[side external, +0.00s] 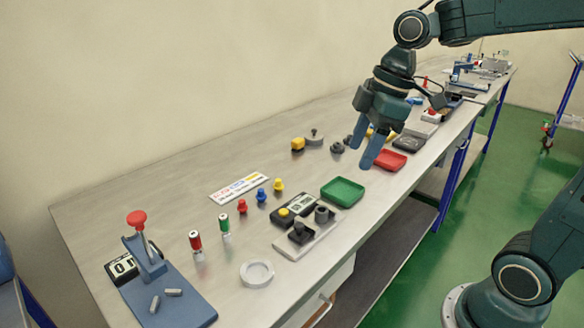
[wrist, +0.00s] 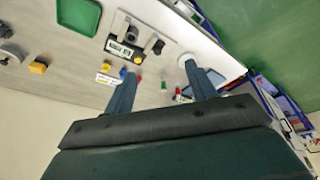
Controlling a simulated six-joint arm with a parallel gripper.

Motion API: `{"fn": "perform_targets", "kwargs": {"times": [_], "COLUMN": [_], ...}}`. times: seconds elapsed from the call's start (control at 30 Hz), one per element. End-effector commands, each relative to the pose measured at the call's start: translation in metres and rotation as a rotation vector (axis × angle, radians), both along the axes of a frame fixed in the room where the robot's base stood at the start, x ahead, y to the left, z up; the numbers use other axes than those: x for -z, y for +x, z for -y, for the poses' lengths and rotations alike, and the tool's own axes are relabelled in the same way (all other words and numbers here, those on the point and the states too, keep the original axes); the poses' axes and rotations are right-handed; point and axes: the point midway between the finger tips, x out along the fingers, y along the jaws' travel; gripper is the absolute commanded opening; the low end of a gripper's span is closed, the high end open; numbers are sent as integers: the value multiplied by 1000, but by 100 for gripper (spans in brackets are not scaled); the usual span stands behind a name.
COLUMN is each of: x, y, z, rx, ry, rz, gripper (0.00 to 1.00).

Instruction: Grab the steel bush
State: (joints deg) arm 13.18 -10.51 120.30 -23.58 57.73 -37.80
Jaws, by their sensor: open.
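A short grey hollow cylinder, which looks like the steel bush (side external: 322,214), stands upright on a light grey fixture plate (side external: 316,242). A black block (side external: 300,233) sits beside it on the plate. In the wrist view, the bush (wrist: 123,20) appears small near the top, at the fixture's tray-side end. I cannot confirm its material at this size. My gripper (side external: 361,166) is open and empty. It hangs above the table, beyond the green tray and apart from the bush. Its two blue fingers (wrist: 161,70) point up the wrist view, spread apart.
A green tray (side external: 342,191) and red tray (side external: 390,160) lie near the table's front edge. A display box with a yellow button (side external: 285,213) adjoins the fixture. A white ring (side external: 257,273), coloured knobs, cylinders and a red-knobbed press (side external: 146,262) lie to the left.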

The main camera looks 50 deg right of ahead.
Motion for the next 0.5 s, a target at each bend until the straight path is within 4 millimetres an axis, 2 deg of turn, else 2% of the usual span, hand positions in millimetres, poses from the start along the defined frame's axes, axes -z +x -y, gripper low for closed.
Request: {"fn": "perform_targets", "kwargs": {"times": [0.2,0.5], "x": [14,42], "y": [36,78], "z": [17,48], "rx": [-227,-546], "ry": [15,63], "rz": [-33,-39], "gripper": [56,56]}}
